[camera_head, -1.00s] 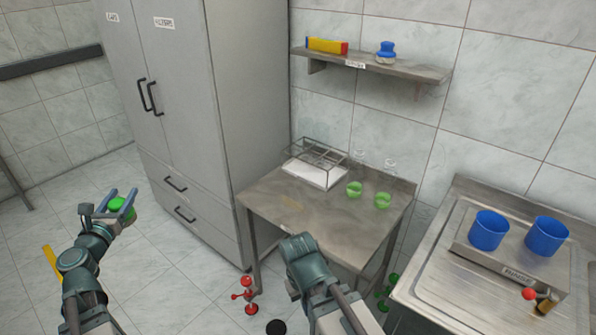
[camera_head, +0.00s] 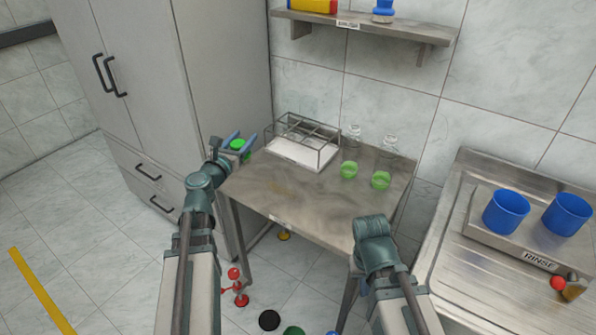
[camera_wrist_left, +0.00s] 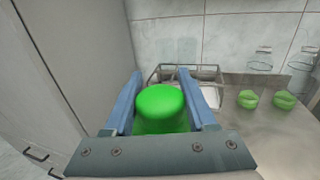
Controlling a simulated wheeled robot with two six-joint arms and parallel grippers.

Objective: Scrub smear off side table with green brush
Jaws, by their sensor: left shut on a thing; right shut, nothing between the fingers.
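The green brush (camera_head: 238,145) is in my left gripper (camera_head: 240,142), whose two blue fingers are shut on it. It also shows in the left wrist view as a rounded green top (camera_wrist_left: 162,106) between the fingers. The gripper is by the left back edge of the side table (camera_head: 330,208), close to the cabinet. A faint brownish smear (camera_head: 284,188) shows on the left part of the tabletop. My right gripper (camera_head: 374,228) is at the table's front right edge; its fingers are hidden from the head view.
A wire rack (camera_head: 303,141) with a white tray stands at the table's back. A grey cabinet (camera_head: 215,70) is on the left. A steel sink unit with blue cups (camera_head: 506,212) is on the right.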

